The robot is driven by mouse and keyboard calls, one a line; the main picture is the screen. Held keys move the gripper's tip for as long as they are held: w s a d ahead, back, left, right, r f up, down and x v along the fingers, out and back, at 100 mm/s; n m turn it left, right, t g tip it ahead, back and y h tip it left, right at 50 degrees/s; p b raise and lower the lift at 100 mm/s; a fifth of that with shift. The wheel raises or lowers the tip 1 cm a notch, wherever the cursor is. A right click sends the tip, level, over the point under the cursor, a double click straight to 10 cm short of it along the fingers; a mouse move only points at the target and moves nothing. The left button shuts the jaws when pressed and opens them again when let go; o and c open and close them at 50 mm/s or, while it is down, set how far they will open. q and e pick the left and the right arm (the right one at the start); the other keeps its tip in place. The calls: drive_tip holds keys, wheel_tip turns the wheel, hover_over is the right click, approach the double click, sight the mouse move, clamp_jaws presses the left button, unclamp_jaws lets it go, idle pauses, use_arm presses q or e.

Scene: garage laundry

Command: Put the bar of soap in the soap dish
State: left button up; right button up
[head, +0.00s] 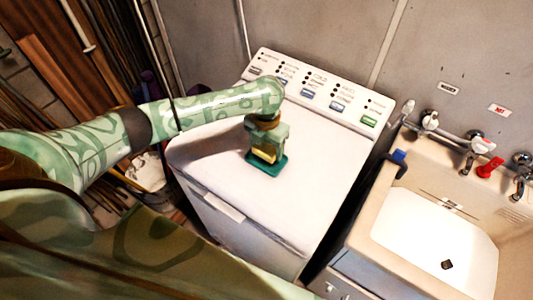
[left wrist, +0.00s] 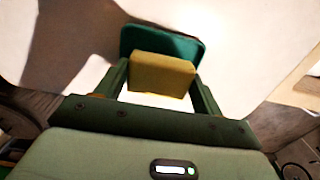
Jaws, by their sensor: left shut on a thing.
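The bar of soap (head: 265,154) is a yellow block. In the left wrist view the soap (left wrist: 160,75) sits between the two fingers of my left gripper (left wrist: 162,88), which is shut on it. The soap dish (head: 268,165) is a flat dark green tray on the white top of the washing machine. In the left wrist view the dish (left wrist: 188,43) shows just beyond the soap, which overlaps it. My left gripper (head: 264,157) points down over the dish. I cannot tell whether the soap touches the dish. My right gripper is not in view.
The washing machine (head: 210,160) has a raised control panel (head: 318,90) at the back. A sink (head: 435,245) with taps stands to the right. Wooden boards (head: 55,70) lean at the left. The machine's top is otherwise clear.

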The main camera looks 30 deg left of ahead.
sight(267, 147)
use_arm(q)
drive_tip(key=shift+f+b, duration=0.3)
drive_tip(key=shift+f, duration=1.3)
drive_tip(key=shift+f, duration=0.1)
drive_tip(key=o, duration=0.8)
drive_tip(key=shift+o, duration=0.2)
wheel_tip(267, 147, up, 12)
drive_tip(key=p, duration=0.3)
